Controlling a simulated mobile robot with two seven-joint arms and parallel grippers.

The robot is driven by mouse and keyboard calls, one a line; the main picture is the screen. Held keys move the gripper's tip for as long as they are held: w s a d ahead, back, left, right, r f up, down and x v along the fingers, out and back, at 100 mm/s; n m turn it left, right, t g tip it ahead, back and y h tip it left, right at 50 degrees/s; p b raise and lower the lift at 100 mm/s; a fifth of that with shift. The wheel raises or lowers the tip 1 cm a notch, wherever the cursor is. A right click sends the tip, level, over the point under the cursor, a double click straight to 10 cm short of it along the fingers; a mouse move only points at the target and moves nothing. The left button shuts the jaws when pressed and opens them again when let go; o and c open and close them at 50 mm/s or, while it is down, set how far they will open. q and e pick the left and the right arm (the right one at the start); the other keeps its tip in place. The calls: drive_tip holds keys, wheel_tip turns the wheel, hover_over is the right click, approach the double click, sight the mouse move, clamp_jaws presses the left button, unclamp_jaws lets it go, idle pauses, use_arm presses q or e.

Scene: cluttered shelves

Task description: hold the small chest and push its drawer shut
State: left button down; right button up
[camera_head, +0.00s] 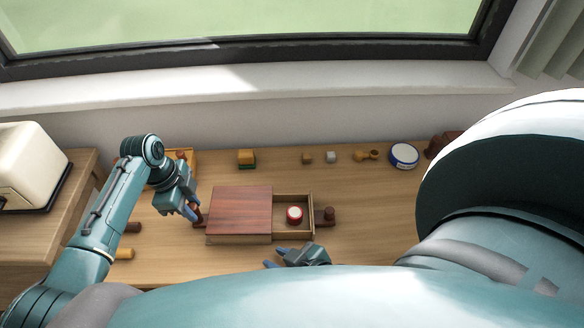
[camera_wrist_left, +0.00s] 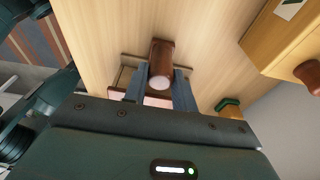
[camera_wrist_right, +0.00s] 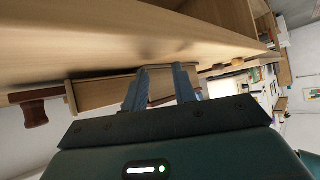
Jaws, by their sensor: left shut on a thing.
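The small chest (camera_head: 240,208) has a reddish-brown top and lies on the wooden table. Its drawer (camera_head: 280,229) sticks out to the right, with a brown knob (camera_head: 328,215) on its front and a red-and-white round item (camera_head: 294,214) inside. My left gripper (camera_head: 192,209) is shut on the brown handle at the chest's left end; the handle (camera_wrist_left: 160,62) shows between its fingers in the left wrist view. My right gripper (camera_head: 275,258) is open and empty in front of the drawer. In the right wrist view its fingers (camera_wrist_right: 160,70) point at the chest's side, with the knob (camera_wrist_right: 36,112) to the left.
Behind the chest stand a yellow-and-green block (camera_head: 247,159), small blocks (camera_head: 330,157) and a round blue-and-white tin (camera_head: 404,156). An orange box (camera_head: 184,157) is behind my left arm. A cream appliance (camera_head: 28,165) stands far left. The table right of the knob is clear.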

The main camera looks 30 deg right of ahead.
drive_tip(key=shift+o, duration=0.8)
drive_tip(key=shift+w+d+r, duration=0.1)
drive_tip(key=shift+d, duration=0.1)
drive_tip(key=shift+w+d+r+g, duration=0.1)
drive_tip(key=shift+d+g, duration=0.15)
drive_tip(key=shift+g, duration=0.15)
drive_tip(key=r+n+g, duration=0.1)
drive_tip(key=r+g, duration=0.1)
drive_tip(key=d+r+n+g+y, duration=0.1)
drive_tip(key=r+g, duration=0.1)
drive_tip(key=w+r+n+g+y, duration=0.1)
drive_tip(key=shift+w+d+r+g, duration=0.1)
drive_tip(key=shift+d+r+g, duration=0.15)
drive_tip(key=shift+r+g, duration=0.15)
drive_tip(key=d+r+n+g+h, duration=0.1)
drive_tip(key=d, duration=0.3)
drive_tip(key=w+d+r+g+h, duration=0.1)
drive_tip(key=d+h, duration=0.1)
drive_tip(key=d, duration=0.2)
drive_tip(key=d+r+n+g+h, duration=0.1)
drive_tip(key=d, duration=0.4)
drive_tip(key=shift+w+r+n+g+h, duration=0.2)
drive_tip(key=shift+r+n+g+h, duration=0.1)
drive_tip(key=shift+g+h, duration=0.1)
drive_tip(key=shift+d, duration=0.25)
drive_tip(key=shift+f, duration=3.5)
